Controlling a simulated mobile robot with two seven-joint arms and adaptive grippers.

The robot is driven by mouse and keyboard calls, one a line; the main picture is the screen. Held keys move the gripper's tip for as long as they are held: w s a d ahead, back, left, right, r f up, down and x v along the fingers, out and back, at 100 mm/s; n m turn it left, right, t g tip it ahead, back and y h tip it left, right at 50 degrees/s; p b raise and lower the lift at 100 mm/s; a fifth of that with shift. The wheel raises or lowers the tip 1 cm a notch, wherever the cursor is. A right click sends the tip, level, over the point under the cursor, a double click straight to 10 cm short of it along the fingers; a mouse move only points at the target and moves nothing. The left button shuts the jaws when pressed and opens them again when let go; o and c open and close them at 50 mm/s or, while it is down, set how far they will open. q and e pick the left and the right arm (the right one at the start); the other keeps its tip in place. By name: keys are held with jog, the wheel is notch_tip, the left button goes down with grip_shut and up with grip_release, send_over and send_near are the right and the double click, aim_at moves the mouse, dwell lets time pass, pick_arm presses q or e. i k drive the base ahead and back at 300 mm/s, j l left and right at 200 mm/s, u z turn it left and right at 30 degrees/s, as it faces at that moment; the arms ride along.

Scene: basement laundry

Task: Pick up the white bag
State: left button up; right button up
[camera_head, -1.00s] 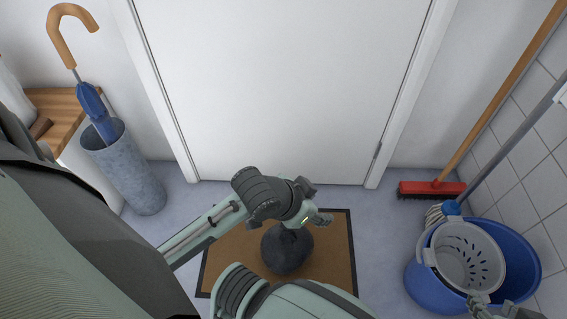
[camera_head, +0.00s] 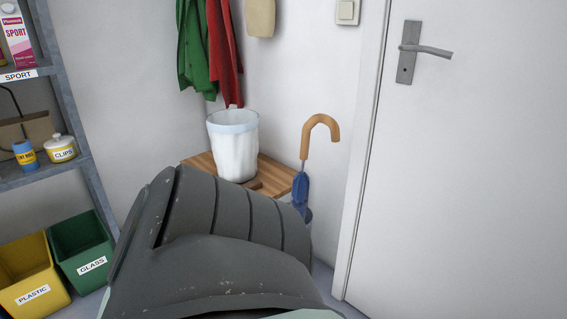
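A white bag-like thing (camera_head: 236,154) stands upright on a wooden bench top (camera_head: 274,174) in the head view, left of the door. It has a pale bluish band around its top and looks like a pail or a lined bin. I see no other white bag. A large dark grey link of my own arm fills the lower middle and covers the front of the bench. Neither of my grippers shows in this view.
A blue umbrella with a curved wooden handle (camera_head: 321,128) stands right of the bench. Green (camera_head: 194,48) and red (camera_head: 223,55) cloths hang above. A shelf (camera_head: 62,116), yellow bin (camera_head: 30,277) and green bin (camera_head: 82,250) are left. The white door (camera_head: 470,170) is right.

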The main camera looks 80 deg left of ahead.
aim_at(233, 133)
jog(key=u, duration=2.75)
jog(key=i+j+z, duration=0.65)
jog(key=j, duration=0.25)
jog(key=i+j+z, duration=0.2)
jog(key=j, duration=0.15)
jog(key=i+j+z, duration=0.2)
jog(key=j, duration=0.2)
jog(key=j+z, duration=0.25)
jog(key=i+j, duration=0.05)
jog(key=j, duration=0.05)
